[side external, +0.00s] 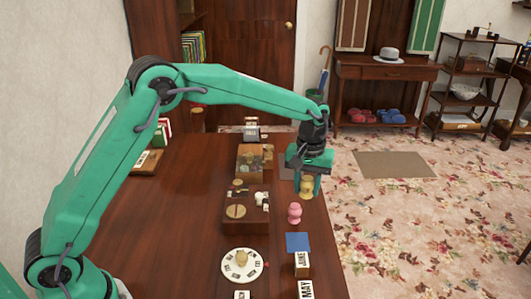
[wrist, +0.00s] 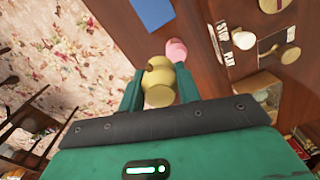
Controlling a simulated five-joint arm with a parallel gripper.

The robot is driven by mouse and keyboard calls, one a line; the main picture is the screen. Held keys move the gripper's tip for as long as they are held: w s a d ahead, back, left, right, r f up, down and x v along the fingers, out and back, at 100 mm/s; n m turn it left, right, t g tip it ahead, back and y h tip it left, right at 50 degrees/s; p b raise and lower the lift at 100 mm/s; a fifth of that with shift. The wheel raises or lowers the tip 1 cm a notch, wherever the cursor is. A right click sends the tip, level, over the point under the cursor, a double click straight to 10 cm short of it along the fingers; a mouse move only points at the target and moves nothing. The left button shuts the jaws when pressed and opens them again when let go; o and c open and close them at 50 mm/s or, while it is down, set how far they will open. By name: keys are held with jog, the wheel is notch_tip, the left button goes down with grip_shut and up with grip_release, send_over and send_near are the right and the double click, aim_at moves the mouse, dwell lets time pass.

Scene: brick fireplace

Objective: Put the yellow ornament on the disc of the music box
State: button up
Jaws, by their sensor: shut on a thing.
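My gripper (side external: 308,192) is shut on the yellow ornament (side external: 306,187), a small rounded piece, near the table's right edge. In the wrist view the yellow ornament (wrist: 158,84) sits between both fingers. The music box (side external: 232,225) is a brown wooden box to the left of my gripper, with a round brass-coloured disc (side external: 236,211) on top and small white pieces beside it. In the wrist view the disc (wrist: 290,55) shows at the right, near STOP and PLAY lettering. The ornament is apart from the disc; its exact height over the table is hard to tell.
A pink ornament (side external: 294,214) stands close to the held one. A blue square (side external: 297,242), a JUNE block (side external: 302,264) and a white lettered dial (side external: 228,268) lie nearer the front. Another wooden box (side external: 243,171) with brass parts stands behind the music box.

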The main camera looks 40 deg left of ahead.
jog(key=shift+s+a+r, duration=0.1)
jog(key=shift+s+r, duration=0.3)
jog(key=shift+s, duration=0.2)
jog(key=s+a+r, duration=0.1)
jog(key=s+r, duration=0.2)
jog(key=s, duration=0.6)
jog(key=s+a+r, duration=0.2)
jog(key=s, duration=0.6)
send_over(236, 210)
notch_tip(236, 210, down, 7)
jog(key=shift+f, duration=0.1)
jog(key=shift+f, duration=1.9)
jog(key=shift+f, duration=0.1)
jog(key=o, duration=1)
